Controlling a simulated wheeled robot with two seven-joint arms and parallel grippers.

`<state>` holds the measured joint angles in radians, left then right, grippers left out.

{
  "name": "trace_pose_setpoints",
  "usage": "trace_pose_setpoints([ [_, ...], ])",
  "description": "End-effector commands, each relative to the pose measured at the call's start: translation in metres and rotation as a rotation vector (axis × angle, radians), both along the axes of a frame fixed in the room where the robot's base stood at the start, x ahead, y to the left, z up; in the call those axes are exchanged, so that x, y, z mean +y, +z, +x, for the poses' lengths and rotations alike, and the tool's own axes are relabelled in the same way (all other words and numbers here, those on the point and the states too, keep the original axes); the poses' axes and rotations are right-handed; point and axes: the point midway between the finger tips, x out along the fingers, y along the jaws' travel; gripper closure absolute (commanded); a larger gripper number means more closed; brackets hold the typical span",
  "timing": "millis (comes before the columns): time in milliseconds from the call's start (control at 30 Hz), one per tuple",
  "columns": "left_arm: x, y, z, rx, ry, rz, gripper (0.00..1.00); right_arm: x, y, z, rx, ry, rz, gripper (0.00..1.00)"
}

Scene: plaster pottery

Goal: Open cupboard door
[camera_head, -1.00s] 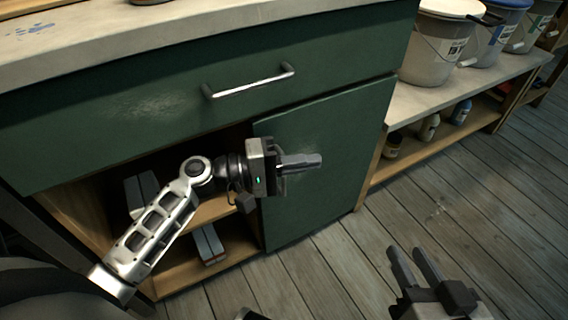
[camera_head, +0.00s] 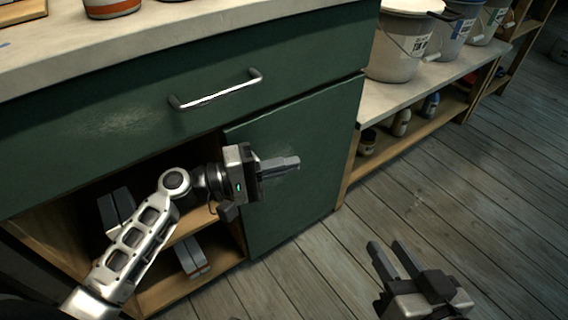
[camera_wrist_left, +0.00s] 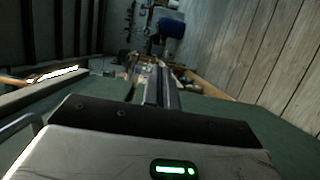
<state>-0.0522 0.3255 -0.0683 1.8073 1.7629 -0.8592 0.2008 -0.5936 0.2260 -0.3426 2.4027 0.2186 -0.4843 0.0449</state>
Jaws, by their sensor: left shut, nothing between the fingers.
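The green cupboard (camera_head: 120,130) stands on the left, with a drawer above that has a metal handle (camera_head: 215,92). Its lower left part is open and shows wooden shelves with grey items inside. A green door (camera_head: 305,195) covers the lower right part; I cannot tell whether it stands slightly ajar. My left gripper (camera_head: 285,163) is shut and empty in front of this door, its fingers pointing right; contact is unclear. The shut fingers also show in the left wrist view (camera_wrist_left: 155,88). My right gripper (camera_head: 392,250) is open and empty, above the floor at lower right.
A pale worktop (camera_head: 180,30) carries an orange-banded jar (camera_head: 110,8). To the right, a low shelf unit (camera_head: 405,95) holds several buckets (camera_head: 400,45) with small bottles below. The plank floor (camera_head: 460,190) in front and to the right is clear.

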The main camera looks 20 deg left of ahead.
Motion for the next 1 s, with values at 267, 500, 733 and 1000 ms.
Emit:
trace_pose_setpoints([
  [267,0.000,0.000,0.000,0.000,0.000,0.000,1.00,0.000,0.000,0.000,0.000,0.000,0.000,0.68],
  [500,0.000,0.000,0.000,0.000,0.000,0.000,1.00,0.000,0.000,0.000,0.000,0.000,0.000,0.68],
  [733,0.003,0.000,-0.002,0.001,0.001,0.001,1.00,0.000,0.000,0.000,0.000,0.000,0.000,0.68],
  [1000,0.039,-0.001,-0.026,0.003,0.002,0.003,1.00,-0.001,0.002,0.000,-0.001,-0.001,-0.011,0.68],
])
